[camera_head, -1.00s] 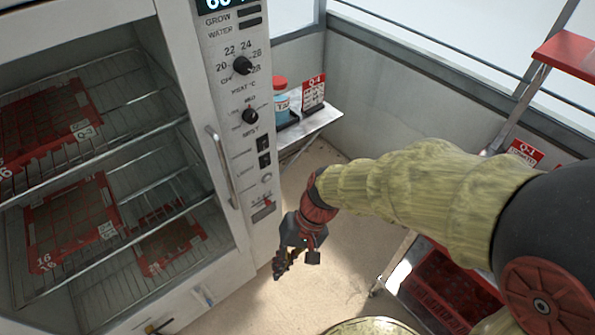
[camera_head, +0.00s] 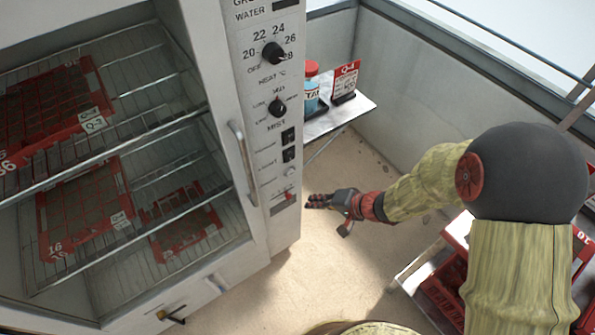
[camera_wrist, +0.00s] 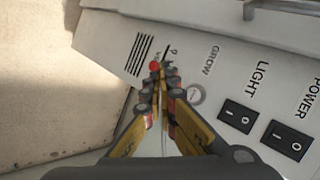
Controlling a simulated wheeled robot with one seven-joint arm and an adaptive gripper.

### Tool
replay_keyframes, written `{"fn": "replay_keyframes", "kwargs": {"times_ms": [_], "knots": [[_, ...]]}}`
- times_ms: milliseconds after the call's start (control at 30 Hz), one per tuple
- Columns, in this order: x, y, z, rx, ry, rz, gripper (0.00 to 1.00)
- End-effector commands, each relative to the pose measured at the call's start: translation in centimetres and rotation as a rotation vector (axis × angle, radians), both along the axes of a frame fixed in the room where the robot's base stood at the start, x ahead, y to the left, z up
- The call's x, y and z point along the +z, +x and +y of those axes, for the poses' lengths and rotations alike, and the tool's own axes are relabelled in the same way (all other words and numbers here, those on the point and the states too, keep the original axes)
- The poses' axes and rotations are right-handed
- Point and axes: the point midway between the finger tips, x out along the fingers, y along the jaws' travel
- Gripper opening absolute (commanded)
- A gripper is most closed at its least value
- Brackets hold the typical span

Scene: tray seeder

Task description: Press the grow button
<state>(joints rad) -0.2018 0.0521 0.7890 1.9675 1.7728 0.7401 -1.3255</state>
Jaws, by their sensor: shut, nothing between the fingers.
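The grow button is a round pale button (camera_wrist: 194,95) beside the word GROW, in the wrist view just right of my fingers. It also shows small on the lower control panel in the head view (camera_head: 290,171). My gripper (camera_head: 310,201) points left at the lower panel, a little below and right of the button. In the wrist view my gripper (camera_wrist: 162,72) has its fingertips together and empty, near a red knob (camera_wrist: 155,66). They overlap the panel there; whether they touch it I cannot tell.
The POWER switch (camera_wrist: 287,140) and LIGHT switch (camera_wrist: 238,116) sit right of the button. The cabinet's door handle (camera_head: 243,162) stands out left of the panel. A small shelf (camera_head: 340,118) with a red-capped bottle (camera_head: 311,92) is behind. Open floor lies below my gripper.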

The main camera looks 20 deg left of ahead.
Motion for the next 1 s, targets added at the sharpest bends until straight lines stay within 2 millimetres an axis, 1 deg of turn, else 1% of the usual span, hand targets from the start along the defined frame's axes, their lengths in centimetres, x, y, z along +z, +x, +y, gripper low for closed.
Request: {"fn": "replay_keyframes", "kwargs": {"times_ms": [367, 533, 667, 1000], "knots": [[0.0, 0.0, 0.0, 0.014, -0.005, -0.014, 0.0], [0.1, 0.4, 0.5, 0.015, -0.005, -0.013, 0.0], [0.1, 1.2, 1.5, 0.017, -0.005, -0.013, 0.0], [0.1, 4.2, 5.0, 0.017, -0.004, -0.015, 0.0]]}}
